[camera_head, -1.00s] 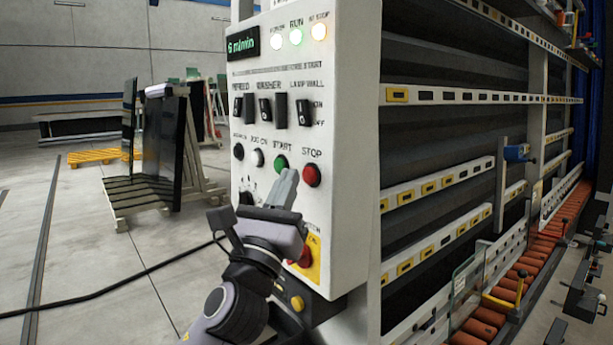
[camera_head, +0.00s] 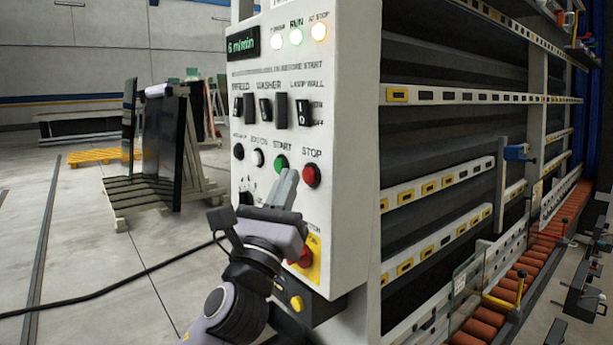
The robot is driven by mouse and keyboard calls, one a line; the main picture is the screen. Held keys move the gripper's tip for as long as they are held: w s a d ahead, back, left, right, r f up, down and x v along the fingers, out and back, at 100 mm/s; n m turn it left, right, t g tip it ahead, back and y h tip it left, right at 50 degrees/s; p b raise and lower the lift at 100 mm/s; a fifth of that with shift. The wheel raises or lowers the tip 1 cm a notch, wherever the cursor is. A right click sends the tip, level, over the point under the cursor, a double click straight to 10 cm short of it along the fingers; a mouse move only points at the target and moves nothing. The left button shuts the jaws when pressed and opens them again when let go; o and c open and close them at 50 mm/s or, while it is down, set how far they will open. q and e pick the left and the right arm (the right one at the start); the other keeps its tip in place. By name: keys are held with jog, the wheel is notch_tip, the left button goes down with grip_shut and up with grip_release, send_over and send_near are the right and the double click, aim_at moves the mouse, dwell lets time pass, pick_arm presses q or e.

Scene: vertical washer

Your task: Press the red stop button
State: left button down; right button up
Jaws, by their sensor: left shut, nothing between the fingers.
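The red stop button (camera_head: 312,176) is on the right side of the white control panel (camera_head: 345,130), under the word STOP. My left gripper (camera_head: 287,178) is shut and empty. Its fingertips point up and sit in front of the panel, left of the stop button and just below the green start button (camera_head: 281,163). In the picture the fingertips are apart from the stop button. Whether they touch the panel cannot be told. My right gripper is not in view.
A larger red button on a yellow plate (camera_head: 313,262) is low on the panel, partly hidden by my gripper. Black switches (camera_head: 281,109) and a black knob (camera_head: 238,151) are nearby. The washer's rails and rollers (camera_head: 488,318) extend right.

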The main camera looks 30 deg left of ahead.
pick_arm(q)
jog(key=shift+w+d, duration=0.2)
jog(key=shift+w, duration=0.2)
jog(key=shift+w+d, duration=0.15)
jog(key=shift+w, duration=0.35)
dwell(0.8)
jog(key=shift+s, duration=0.15)
jog(key=shift+s+a+p, duration=0.35)
jog(key=shift+s+p, duration=0.05)
jog(key=shift+s, duration=0.35)
jog(key=s, duration=0.1)
jog(key=s+a, duration=0.1)
jog(key=s, duration=0.1)
jog(key=s+a+p, duration=0.1)
jog(key=shift+s, duration=0.3)
